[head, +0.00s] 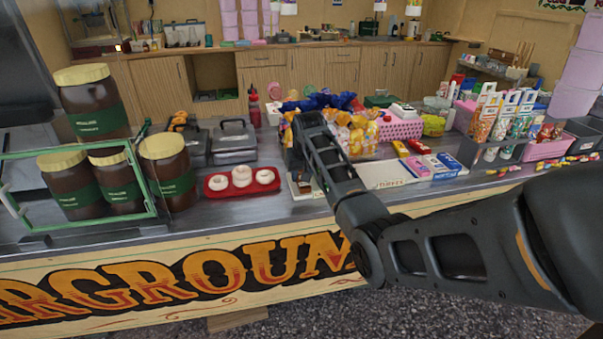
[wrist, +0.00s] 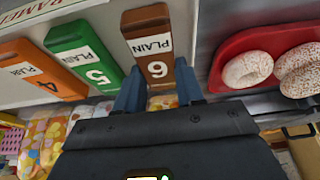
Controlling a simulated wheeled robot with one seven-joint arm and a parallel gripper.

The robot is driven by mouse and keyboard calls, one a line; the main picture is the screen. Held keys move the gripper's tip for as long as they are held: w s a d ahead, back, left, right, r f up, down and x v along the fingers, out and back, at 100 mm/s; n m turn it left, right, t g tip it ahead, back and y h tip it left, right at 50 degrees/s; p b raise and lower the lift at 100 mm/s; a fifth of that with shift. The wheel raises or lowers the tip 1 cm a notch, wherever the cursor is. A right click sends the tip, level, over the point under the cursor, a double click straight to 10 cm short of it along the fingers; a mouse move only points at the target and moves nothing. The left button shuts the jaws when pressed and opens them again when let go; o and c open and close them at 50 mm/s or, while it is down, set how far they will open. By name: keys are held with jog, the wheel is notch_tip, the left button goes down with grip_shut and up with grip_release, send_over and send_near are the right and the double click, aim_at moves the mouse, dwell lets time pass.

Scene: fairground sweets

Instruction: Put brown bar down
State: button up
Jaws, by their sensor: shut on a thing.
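The brown bar (wrist: 148,42), marked PLAIN 6, is between the two fingers of my gripper (wrist: 159,78) in the wrist view. My gripper is shut on its near end, and the far end sticks out past the fingertips. The bar is over or on the white board (wrist: 198,8); I cannot tell whether it touches. In the head view my gripper (head: 303,172) is low over the counter, right of the red tray, and mostly hides the bar. A green bar (wrist: 84,53) marked 5 and an orange bar (wrist: 38,70) marked 4 lie beside it on the board.
A red tray (head: 216,186) with white and pinkish rings is close to my gripper. Colourful bags (head: 358,135) stand behind it. Brown jars (head: 167,172) stand at the left.

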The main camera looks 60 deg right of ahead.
aim_at(305, 185)
jog(key=o, duration=0.8)
jog(key=shift+f, duration=0.1)
jog(key=v, duration=1.2)
jog(key=shift+w, duration=0.1)
